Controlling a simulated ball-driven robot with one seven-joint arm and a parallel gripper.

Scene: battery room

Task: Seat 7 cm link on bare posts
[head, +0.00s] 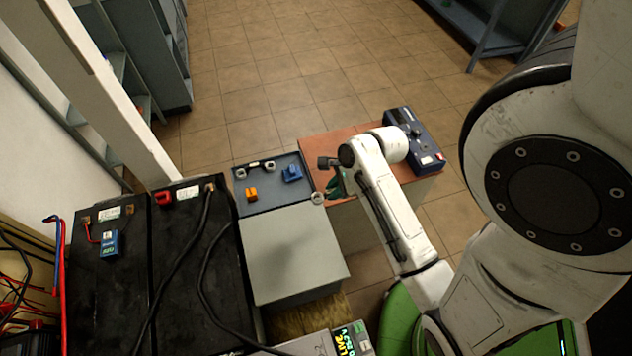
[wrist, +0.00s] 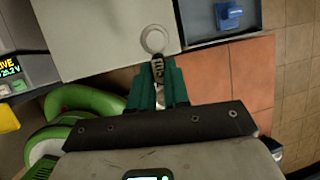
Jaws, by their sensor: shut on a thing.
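My gripper (head: 335,188) is shut on a ring-ended metal piece (wrist: 153,40). Its pale ring sticks out past the green fingertips (wrist: 158,82), with a dark marked shank between them. Whether this is the 7 cm link I cannot tell. In the head view its ring (head: 318,198) shows by the near right corner of the tray (head: 278,204). The tray holds an orange piece (head: 252,194), a blue piece (head: 291,173) and two pale ring shapes (head: 269,166). Two black batteries (head: 185,250) stand at left; I cannot make out which posts are bare.
A grey box top (head: 295,262) lies between the batteries and my arm. A reddish table top (head: 330,145) carries a dark blue device (head: 414,140). Black cables (head: 178,285) cross the right battery. A blue labelled block (head: 109,244) sits on the left battery. Shelves (head: 150,50) stand behind.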

